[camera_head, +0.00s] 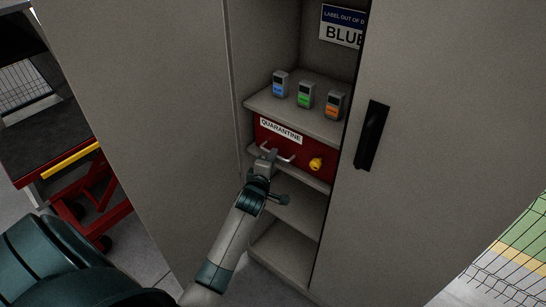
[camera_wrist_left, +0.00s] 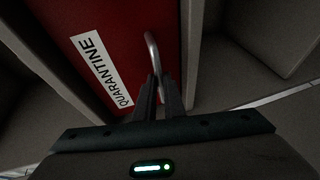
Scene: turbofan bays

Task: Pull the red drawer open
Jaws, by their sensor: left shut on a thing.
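The red drawer (camera_head: 297,155) sits in the cabinet below a shelf, with a white QUARANTINE label and a metal bar handle (camera_head: 287,158). A yellow knob-like part (camera_head: 316,164) is on its front at the right. In the left wrist view the red drawer front (camera_wrist_left: 82,20) and the curved handle (camera_wrist_left: 151,46) show close up. My left gripper (camera_head: 266,158) is at the handle, and its fingers (camera_wrist_left: 159,88) are shut on it. The drawer front looks about level with the shelf edge. My right gripper is not in view.
Three small devices with blue (camera_head: 280,84), green (camera_head: 305,95) and orange (camera_head: 333,105) marks stand on the shelf above. A cabinet door (camera_head: 430,120) with a black handle (camera_head: 371,136) is at right. A red cart (camera_head: 75,165) stands at left. The lower shelves look empty.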

